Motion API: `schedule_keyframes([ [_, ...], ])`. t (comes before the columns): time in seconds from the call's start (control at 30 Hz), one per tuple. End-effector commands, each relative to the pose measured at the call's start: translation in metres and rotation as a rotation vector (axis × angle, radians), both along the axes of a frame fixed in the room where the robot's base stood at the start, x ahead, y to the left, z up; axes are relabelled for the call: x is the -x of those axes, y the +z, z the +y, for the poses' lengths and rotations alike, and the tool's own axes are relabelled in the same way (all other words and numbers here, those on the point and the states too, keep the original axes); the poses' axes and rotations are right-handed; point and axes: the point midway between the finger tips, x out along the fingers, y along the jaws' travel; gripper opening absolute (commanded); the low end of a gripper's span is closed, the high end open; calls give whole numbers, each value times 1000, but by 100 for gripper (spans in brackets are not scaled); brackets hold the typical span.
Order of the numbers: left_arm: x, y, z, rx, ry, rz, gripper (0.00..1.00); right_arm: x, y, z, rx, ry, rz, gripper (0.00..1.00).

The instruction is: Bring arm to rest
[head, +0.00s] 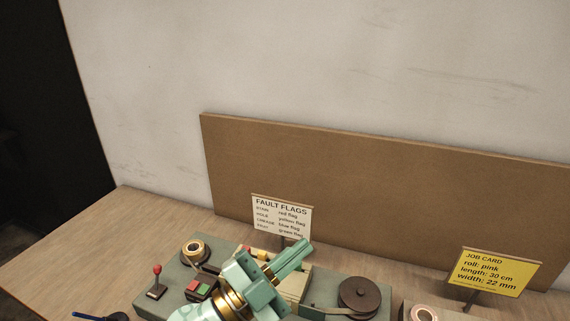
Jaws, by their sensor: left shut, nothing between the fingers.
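My left gripper (304,246) is pale green with gold rings on its wrist. It is shut and empty, with its fingers pointing up and to the right. It is in front of the grey-green machine base (157,307) and hides part of it. My right gripper is out of view.
On the machine are a red-knobbed lever (157,270), red and green buttons (199,290), a gold-coloured roll (195,251) and a dark reel (360,296). A fault flags sign (281,217) and a yellow job card (499,271) stand before a brown board (400,200).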

Motion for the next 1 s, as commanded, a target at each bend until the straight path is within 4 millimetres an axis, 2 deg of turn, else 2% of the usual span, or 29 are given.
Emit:
schedule_keyframes([
  [0.03, -10, 2, 32, 80, 180, 43, 0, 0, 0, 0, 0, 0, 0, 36],
  [0.07, -17, -1, 55, 111, 299, 75, 0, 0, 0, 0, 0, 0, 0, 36],
  [0.1, -24, -10, 87, 131, 458, 134, 0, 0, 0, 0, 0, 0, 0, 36],
  [0.17, -25, -34, 135, 120, 681, 252, 0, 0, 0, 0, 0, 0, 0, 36],
  [0.2, -20, -54, 165, 88, 809, 338, 0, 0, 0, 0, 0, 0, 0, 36],
  [0.3, 5, -101, 218, -31, 1031, 544, 0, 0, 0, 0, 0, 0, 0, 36],
  [0.4, 36, -138, 253, -167, 1153, 717, 0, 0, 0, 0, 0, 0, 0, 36],
  [0.6, 104, -188, 293, -433, 1251, 1000, 0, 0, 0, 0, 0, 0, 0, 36],
  [0.77, 161, -212, 314, -652, 1245, 1195, 0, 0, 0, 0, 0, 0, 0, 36],
  [0.9, 153, -272, 301, -652, 1181, 1258, 0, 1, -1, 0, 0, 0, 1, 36],
  [1.0, 154, -315, 292, -645, 1137, 1311, 0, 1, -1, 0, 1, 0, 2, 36],
])
